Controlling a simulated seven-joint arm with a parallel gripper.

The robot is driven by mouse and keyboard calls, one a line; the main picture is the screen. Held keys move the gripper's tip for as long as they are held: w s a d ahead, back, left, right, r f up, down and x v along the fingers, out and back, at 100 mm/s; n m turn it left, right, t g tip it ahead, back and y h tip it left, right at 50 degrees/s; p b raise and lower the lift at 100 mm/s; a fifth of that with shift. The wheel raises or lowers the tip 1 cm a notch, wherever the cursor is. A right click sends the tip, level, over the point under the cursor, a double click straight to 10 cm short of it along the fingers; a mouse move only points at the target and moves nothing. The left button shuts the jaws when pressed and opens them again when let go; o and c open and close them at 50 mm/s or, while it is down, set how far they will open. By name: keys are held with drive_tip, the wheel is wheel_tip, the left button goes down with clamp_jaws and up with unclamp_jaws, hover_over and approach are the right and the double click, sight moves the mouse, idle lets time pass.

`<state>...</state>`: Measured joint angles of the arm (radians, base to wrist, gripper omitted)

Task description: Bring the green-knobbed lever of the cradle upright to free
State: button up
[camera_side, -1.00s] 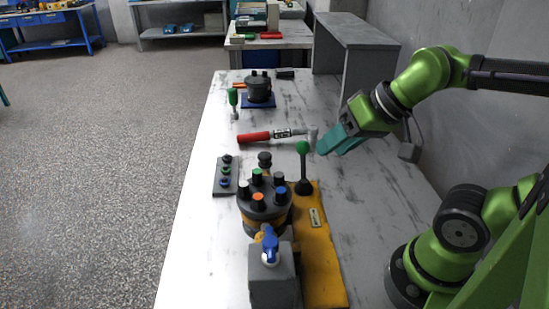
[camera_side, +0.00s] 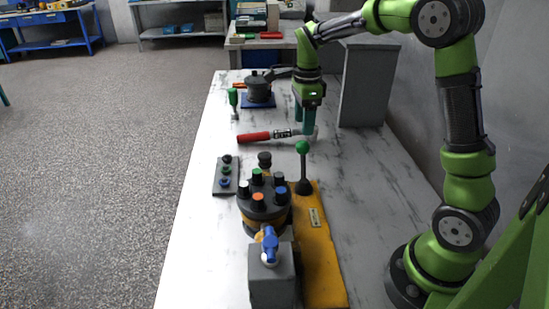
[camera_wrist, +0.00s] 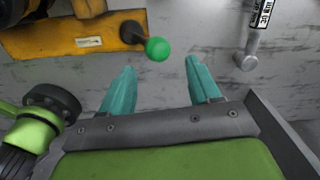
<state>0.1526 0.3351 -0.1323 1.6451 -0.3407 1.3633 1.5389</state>
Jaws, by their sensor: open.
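The green-knobbed lever (camera_side: 303,167) stands upright in the side view, on the yellow cradle (camera_side: 318,250). Its green knob (camera_wrist: 157,48) also shows in the wrist view, above and between my fingertips and apart from them. The motor (camera_side: 264,200), a dark round body with several coloured caps, sits on the cradle's left part. My gripper (camera_side: 305,132) points down behind the lever in the side view, near the red-handled wrench. Its teal fingers are open and empty; they also show spread apart in the wrist view (camera_wrist: 160,75).
The red-handled torque wrench (camera_side: 272,136) lies across the table close to my gripper. A grey block with a blue-handled part (camera_side: 272,275) stands in front. The table right of the cradle is clear.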

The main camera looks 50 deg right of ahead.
sight(303, 141)
drive_tip(key=shift+s+m, duration=0.1)
drive_tip(key=shift+m, duration=0.7)
drive_tip(key=shift+f, duration=0.15)
drive_tip(key=shift+a+f, duration=0.1)
drive_tip(key=shift+f, duration=4.15)
drive_tip(key=shift+c, duration=0.3)
drive_tip(key=c, duration=0.5)
drive_tip(key=shift+o, duration=0.2)
drive_tip(key=shift+r, duration=0.1)
